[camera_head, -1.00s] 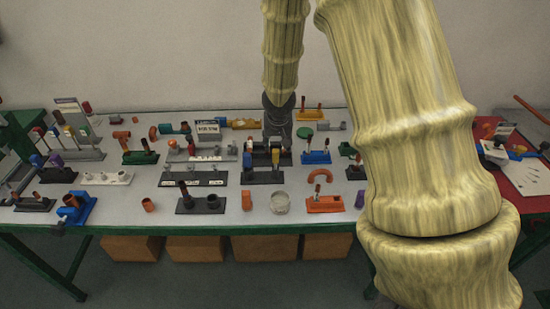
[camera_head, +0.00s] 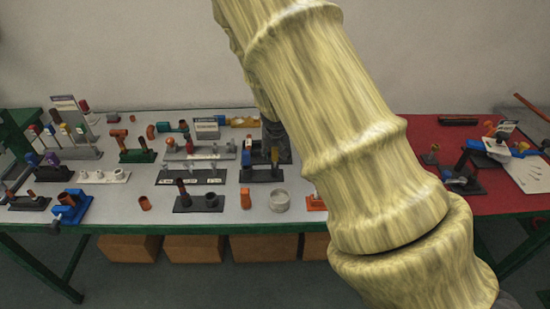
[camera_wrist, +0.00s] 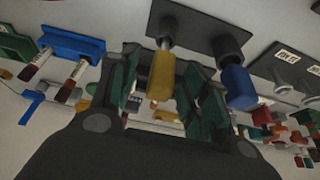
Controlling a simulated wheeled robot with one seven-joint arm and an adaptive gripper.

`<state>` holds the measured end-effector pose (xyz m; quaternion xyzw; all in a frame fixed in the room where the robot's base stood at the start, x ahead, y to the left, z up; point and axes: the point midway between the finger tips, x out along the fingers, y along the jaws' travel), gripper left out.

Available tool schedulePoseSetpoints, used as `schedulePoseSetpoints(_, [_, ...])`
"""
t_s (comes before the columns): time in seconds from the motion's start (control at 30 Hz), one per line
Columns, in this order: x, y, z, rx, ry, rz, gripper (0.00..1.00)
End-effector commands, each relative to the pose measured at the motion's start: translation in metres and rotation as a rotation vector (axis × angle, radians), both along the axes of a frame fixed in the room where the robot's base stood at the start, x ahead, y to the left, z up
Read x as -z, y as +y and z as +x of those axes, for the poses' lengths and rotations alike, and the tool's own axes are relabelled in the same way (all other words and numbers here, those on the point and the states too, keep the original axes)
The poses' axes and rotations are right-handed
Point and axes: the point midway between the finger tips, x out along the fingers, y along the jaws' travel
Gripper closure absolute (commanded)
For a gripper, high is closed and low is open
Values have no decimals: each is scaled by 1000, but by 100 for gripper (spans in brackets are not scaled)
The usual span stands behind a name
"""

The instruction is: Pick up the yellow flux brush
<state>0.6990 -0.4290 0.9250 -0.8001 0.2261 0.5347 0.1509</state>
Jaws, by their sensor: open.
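The yellow flux brush (camera_wrist: 161,76) stands in a black holder plate (camera_wrist: 192,18) and shows between the fingers of my gripper (camera_wrist: 160,62) in the wrist view. My gripper is open, with a dark green-padded finger on each side of the yellow handle. I cannot tell whether either finger touches it. A blue-handled brush (camera_wrist: 238,84) stands in the same holder, just outside the right finger. In the head view the yellow brush (camera_head: 275,155) is a small upright shape below my dark gripper (camera_head: 274,133), which my arm partly hides.
In the wrist view a blue holder (camera_wrist: 72,45) with two brown-handled tools lies left of the gripper. In the head view a glass dish (camera_head: 279,201) and an orange block (camera_head: 245,198) stand in front. A red mat (camera_head: 485,203) covers the right side.

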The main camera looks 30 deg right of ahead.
Motion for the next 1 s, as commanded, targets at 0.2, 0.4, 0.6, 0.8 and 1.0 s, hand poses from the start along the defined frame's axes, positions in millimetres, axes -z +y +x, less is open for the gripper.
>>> schedulePoseSetpoints(0.2, [6,-1,2,0,0,0,54])
schedulePoseSetpoints(0.4, [6,-1,2,0,0,1,59])
schedulePoseSetpoints(0.6, [6,-1,2,0,0,1,95])
schedulePoseSetpoints(0.8, [6,-1,2,0,0,1,97])
schedulePoseSetpoints(1.0, [2,-1,2,0,0,1,97])
